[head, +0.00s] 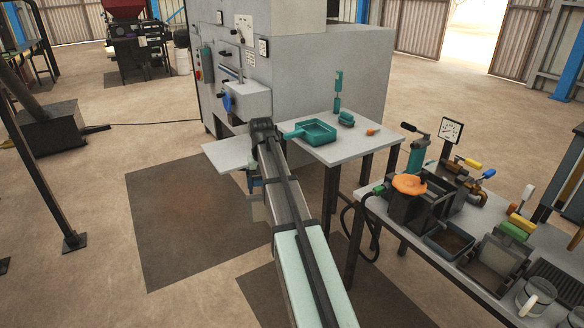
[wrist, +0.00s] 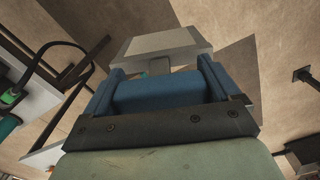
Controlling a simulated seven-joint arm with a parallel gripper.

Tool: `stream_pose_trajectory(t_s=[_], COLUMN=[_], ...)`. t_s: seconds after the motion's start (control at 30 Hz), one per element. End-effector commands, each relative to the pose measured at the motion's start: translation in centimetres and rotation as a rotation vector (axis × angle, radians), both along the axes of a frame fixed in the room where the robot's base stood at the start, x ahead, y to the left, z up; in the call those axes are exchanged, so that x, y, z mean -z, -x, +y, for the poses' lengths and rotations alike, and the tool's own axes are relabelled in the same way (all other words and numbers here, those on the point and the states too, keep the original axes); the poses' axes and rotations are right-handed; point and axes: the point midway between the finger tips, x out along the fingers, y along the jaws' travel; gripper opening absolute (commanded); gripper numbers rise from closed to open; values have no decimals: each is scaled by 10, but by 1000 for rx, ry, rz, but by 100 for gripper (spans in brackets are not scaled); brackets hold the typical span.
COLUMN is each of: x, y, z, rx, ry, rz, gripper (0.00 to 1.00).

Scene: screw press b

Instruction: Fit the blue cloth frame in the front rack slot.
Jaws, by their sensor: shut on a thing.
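My gripper (head: 257,181) is shut on the blue handle of the blue cloth frame and holds it in the air beyond the end of my arm. The frame's pale grey panel (head: 258,208) hangs below, partly hidden by my arm. In the wrist view, the blue handle (wrist: 158,92) lies between the two fingers, with the grey panel (wrist: 160,42) beyond it. The rack (head: 495,262) seems to be the grey holder on the right bench, with a green-handled (head: 513,231) and a yellow-handled frame (head: 522,222). I cannot make out its front slot clearly.
The small table (head: 345,152) with a teal tray (head: 318,132) stands right of my gripper. The grey press cabinet (head: 345,70) stands behind.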

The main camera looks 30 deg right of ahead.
Motion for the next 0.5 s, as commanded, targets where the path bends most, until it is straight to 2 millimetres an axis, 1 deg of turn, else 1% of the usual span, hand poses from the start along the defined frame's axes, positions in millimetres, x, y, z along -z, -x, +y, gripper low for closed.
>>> stream_pose_trajectory(t_s=[0.03, 0.2, 0.3, 0.4, 0.5], x=[6, 23, 32, 38, 43], y=[8, 22, 32, 40, 47], z=[22, 81, 113, 135, 152], rx=[-33, -128, -182, -223, -253], ry=[0, 0, 0, 0, 0], rz=[1, 0, 0, 0, 0], gripper=[47, 47, 47, 47, 47])
